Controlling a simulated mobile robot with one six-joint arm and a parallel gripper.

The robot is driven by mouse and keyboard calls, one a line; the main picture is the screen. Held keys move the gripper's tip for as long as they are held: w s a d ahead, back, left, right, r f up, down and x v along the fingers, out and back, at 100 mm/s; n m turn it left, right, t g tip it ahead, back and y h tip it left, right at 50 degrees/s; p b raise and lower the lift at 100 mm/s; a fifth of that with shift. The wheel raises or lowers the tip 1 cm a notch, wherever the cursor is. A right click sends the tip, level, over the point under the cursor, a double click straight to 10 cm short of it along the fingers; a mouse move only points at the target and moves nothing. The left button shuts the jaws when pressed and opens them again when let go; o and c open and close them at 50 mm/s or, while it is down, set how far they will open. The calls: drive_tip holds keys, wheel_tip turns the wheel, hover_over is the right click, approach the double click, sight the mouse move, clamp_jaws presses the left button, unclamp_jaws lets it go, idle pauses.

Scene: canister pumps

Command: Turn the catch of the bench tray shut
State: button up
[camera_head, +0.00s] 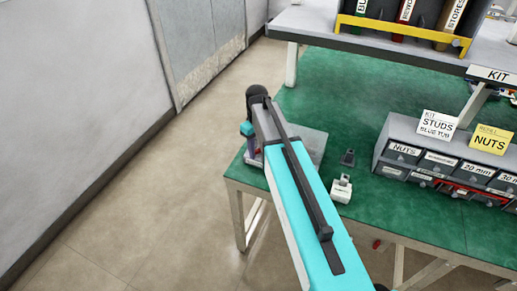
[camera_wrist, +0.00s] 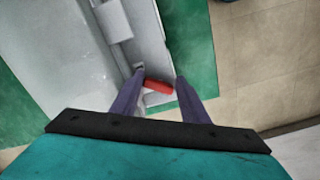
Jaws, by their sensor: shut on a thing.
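The bench tray (camera_head: 311,146) is a grey tray at the near left corner of the green bench, partly hidden behind my arm. In the wrist view its pale grey surface and edge (camera_wrist: 60,60) fill the left side. The catch (camera_wrist: 158,87) is a short red bar at the tray's edge. My gripper (camera_wrist: 159,80) has its two purple fingers on either side of the red catch, shut on its two ends. In the head view my arm hides the catch and most of the gripper.
A white block (camera_head: 341,188) and a small dark piece (camera_head: 348,157) stand right of the tray. A grey drawer unit (camera_head: 400,151) with label cards is farther right. A raised shelf (camera_head: 330,31) is behind. Open floor (camera_head: 150,200) lies left of the bench.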

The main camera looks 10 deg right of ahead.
sight(257, 151)
drive_tip(key=shift+w+a+r, duration=0.2)
drive_tip(key=shift+w+a, duration=0.3)
drive_tip(key=shift+w, duration=0.25)
drive_tip(key=o, duration=1)
drive_tip(key=shift+o, duration=0.2)
drive_tip(key=shift+s, duration=0.35)
drive_tip(key=shift+w+d+r+p, duration=0.1)
drive_tip(key=shift+w+r+p, duration=0.05)
drive_tip(key=shift+r+p, duration=0.35)
drive_tip(key=shift+w+d+r+p, duration=0.1)
drive_tip(key=shift+r+p, duration=0.25)
drive_tip(key=shift+r, duration=0.25)
drive_tip(key=shift+s+d+r+p, duration=0.1)
drive_tip(key=shift+s+r+p, duration=0.2)
drive_tip(key=shift+r, duration=0.35)
drive_tip(key=shift+r+p, duration=0.8)
drive_tip(key=shift+r, duration=0.3)
wheel_tip(257, 151, up, 10)
drive_tip(key=p, duration=0.5)
drive_tip(key=shift+f+p, duration=0.25)
drive_tip(key=shift+p, duration=0.05)
